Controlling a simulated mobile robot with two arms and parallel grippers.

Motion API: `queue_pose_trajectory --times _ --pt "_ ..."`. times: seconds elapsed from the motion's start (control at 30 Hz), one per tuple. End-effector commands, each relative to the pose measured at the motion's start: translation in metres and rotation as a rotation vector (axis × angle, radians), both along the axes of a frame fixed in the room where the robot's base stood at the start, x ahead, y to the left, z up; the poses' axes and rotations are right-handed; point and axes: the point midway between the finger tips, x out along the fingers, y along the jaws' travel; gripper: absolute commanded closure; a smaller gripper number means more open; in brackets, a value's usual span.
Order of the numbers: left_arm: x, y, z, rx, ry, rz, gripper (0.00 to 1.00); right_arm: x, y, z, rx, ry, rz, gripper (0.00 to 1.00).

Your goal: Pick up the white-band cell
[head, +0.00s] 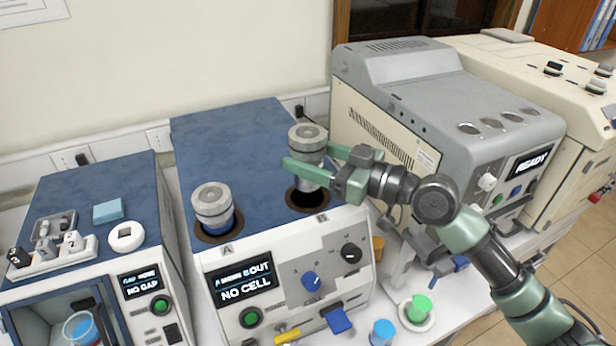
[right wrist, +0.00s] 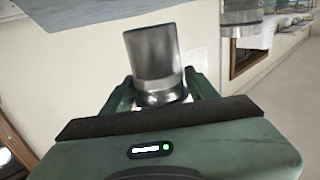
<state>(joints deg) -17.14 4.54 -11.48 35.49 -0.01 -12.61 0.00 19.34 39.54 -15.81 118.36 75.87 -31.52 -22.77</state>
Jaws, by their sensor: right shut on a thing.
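The white-band cell (head: 307,142) is a grey metal cylinder with a round cap; its lower part looks pale. My right gripper (head: 318,166) is shut around it, and the cell is upright just above the round hole marked B (head: 304,200). In the right wrist view the metal cell (right wrist: 152,62) is between the two green fingers (right wrist: 163,88). A second cell (head: 213,203) with a blue band sits in the hole marked A. My left gripper is not in view.
The tester's display (head: 243,281) reads "B OUT" and "NO CELL". A grey machine (head: 440,110) reading "READY" stands close to the right. A unit (head: 90,215) with small parts on top stands left. Blue (head: 382,332) and green (head: 419,308) containers are in front.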

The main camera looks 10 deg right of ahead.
Motion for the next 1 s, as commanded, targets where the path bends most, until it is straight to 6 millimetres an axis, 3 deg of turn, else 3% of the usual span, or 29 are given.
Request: queue_pose_trajectory --times 0.03,0.2,0.4,0.63,1.0 --pt "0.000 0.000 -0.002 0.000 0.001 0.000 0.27 0.000 0.000 0.016 0.000 -0.013 -0.002 0.96" --pt "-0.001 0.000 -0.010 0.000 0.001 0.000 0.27 0.000 -0.001 0.057 0.001 -0.016 -0.002 0.96" --pt "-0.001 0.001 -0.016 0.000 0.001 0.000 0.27 0.000 -0.001 0.095 0.000 -0.011 -0.002 0.96" --pt "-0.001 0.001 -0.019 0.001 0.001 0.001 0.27 0.000 -0.001 0.118 0.001 -0.006 -0.002 0.96" --pt "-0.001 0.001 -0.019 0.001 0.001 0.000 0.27 0.000 -0.001 0.126 0.002 -0.003 -0.002 0.96"
